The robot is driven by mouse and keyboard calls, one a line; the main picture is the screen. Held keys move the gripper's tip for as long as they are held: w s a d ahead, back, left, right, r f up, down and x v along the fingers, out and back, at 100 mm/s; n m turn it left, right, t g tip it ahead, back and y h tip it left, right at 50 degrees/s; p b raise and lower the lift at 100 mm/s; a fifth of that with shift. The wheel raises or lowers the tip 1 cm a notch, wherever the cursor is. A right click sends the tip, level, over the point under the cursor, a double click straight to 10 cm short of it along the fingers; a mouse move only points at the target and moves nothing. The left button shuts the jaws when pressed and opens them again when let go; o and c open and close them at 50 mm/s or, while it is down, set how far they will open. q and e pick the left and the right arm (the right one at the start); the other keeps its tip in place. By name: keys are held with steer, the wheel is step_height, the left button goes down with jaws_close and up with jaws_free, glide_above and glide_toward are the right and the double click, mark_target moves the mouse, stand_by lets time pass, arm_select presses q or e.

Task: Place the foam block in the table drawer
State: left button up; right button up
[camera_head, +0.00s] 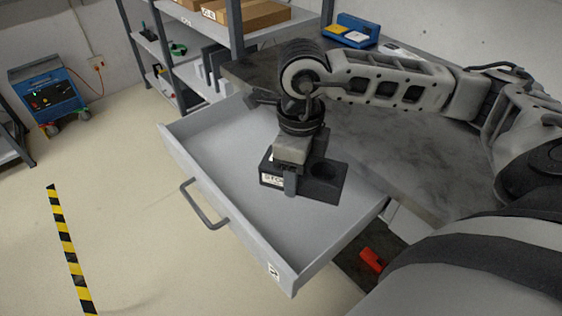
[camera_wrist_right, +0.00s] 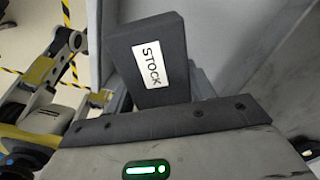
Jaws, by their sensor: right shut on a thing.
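The foam block (camera_head: 318,188) is dark grey, with a round recess in its top and a white STOCK label on its side. In the right wrist view the foam block (camera_wrist_right: 177,58) shows its labelled face. My right gripper (camera_head: 290,172) points down and is shut on the block. It holds the block inside the outline of the open table drawer (camera_head: 225,165), toward its right part. I cannot tell whether the block touches the drawer floor. The light grey drawer is pulled out, with a bar handle on its front. My left gripper is not in view.
The stone-topped table (camera_head: 385,150) lies right of the drawer, under my right arm. A shelf rack (camera_head: 232,30) with cardboard boxes stands behind. A blue box (camera_head: 351,30) is at the table's back. A red object (camera_head: 372,259) lies below the drawer's right end.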

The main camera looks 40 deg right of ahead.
steer(key=m, duration=0.1)
steer(key=d+m, duration=0.1)
steer(key=m, duration=0.1)
steer(key=s+m, duration=0.1)
steer(key=m, duration=0.1)
steer(key=shift+d, duration=0.35)
steer(key=shift+w+d+f+m, duration=0.1)
steer(key=shift+w+m, duration=0.05)
steer(key=shift+m, duration=0.25)
steer(key=w+f, duration=0.3)
steer(key=w, duration=0.1)
steer(key=w+d+f+p, duration=0.1)
steer(key=w+f, duration=0.2)
steer(key=w, duration=0.1)
steer(key=w+d+f+p, duration=0.1)
steer(key=w+f, duration=0.2)
steer(key=w, duration=0.1)
steer(key=shift+w+d+f, duration=0.1)
steer(key=shift+w+d, duration=0.15)
steer(key=shift+w, duration=0.15)
steer(key=shift+w+f, duration=0.15)
steer(key=shift+w+f+p, duration=0.1)
steer(key=shift+f+p, duration=0.2)
steer(key=shift+f, duration=1.45)
